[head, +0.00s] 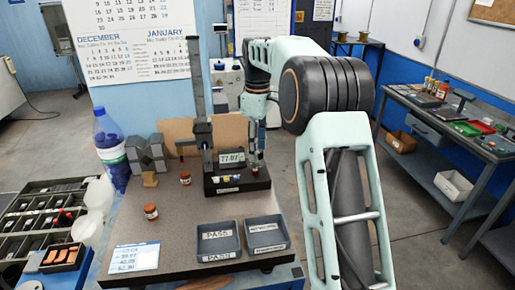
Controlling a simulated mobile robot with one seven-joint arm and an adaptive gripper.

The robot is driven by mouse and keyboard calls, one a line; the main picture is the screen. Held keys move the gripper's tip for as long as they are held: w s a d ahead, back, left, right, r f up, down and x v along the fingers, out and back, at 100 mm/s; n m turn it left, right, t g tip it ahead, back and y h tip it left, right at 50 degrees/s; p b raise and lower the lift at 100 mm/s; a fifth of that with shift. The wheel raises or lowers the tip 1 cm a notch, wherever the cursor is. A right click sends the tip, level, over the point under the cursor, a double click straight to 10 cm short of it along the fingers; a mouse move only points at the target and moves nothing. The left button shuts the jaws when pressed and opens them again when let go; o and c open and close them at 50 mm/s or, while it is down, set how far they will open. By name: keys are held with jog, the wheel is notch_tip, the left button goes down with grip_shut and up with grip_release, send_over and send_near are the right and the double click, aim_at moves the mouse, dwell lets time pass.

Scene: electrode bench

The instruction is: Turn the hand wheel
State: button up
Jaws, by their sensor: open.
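A measuring stand with a dark base (238,182) and a tall grey column (194,75) stands on the bench. Its small display (231,157) reads about 77.07. I cannot clearly make out the hand wheel; it is too small or hidden. My gripper (256,146) points down at the right side of the stand, just right of the display, with nothing visible in it. The fingers are small and dark here, and I cannot tell whether they touch the stand.
Two grey trays, one marked PASS (218,257), sit at the front of the bench (170,225). Small orange-brown jars (151,212) stand left of the stand. Grey blocks (147,153) and a blue bottle (108,145) are at the left.

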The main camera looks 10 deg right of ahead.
jog(key=shift+f, duration=0.15)
jog(key=shift+c, duration=0.4)
grip_shut()
